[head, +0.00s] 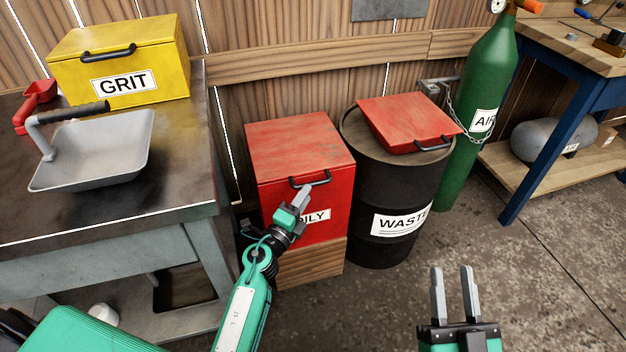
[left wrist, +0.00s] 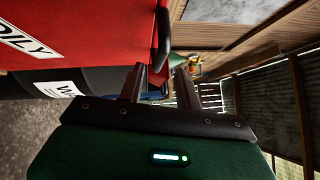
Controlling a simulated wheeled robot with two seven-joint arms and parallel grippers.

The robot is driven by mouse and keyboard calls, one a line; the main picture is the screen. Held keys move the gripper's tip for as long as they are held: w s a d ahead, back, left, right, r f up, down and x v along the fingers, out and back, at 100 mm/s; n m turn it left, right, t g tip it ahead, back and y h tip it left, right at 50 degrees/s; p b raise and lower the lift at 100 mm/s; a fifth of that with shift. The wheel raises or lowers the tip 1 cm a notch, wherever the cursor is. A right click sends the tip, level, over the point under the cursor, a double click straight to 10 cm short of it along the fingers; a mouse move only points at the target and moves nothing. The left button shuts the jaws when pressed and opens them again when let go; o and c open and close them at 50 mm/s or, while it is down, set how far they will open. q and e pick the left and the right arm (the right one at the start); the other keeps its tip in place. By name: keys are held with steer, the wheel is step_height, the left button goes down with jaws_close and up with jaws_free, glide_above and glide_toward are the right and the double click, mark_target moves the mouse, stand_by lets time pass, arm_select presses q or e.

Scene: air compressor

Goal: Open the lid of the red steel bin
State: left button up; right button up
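The red steel bin (head: 275,195) stands on a wooden block, its red lid (head: 298,145) shut. A dark bar handle (head: 310,179) is on the front edge of the lid, and the "OILY" label is partly hidden by my left gripper. My left gripper (head: 303,196) is just in front of and below the handle. In the left wrist view its two fingers (left wrist: 159,80) are apart, with the handle (left wrist: 162,40) close by the fingertips; I cannot tell whether they touch. My right gripper (head: 453,270) is open and empty, low over the floor, far from the bin.
A black "WASTE" drum (head: 375,210) with a red lid stands close on the bin's right. A grey workbench (head: 190,200) with a yellow "GRIT" box (head: 160,65) and grey scoop (head: 100,150) is on the left. A green cylinder (head: 485,85) stands behind the drum.

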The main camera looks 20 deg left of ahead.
mark_target(313, 184)
arm_select(q)
steer(key=shift+x, duration=2.75)
arm_select(e)
steer(key=shift+d+r+t, duration=0.25)
steer(key=shift+r+t, duration=0.45)
steer(key=shift+r, duration=0.15)
arm_select(q)
steer(key=shift+f, duration=0.1)
jaws_close()
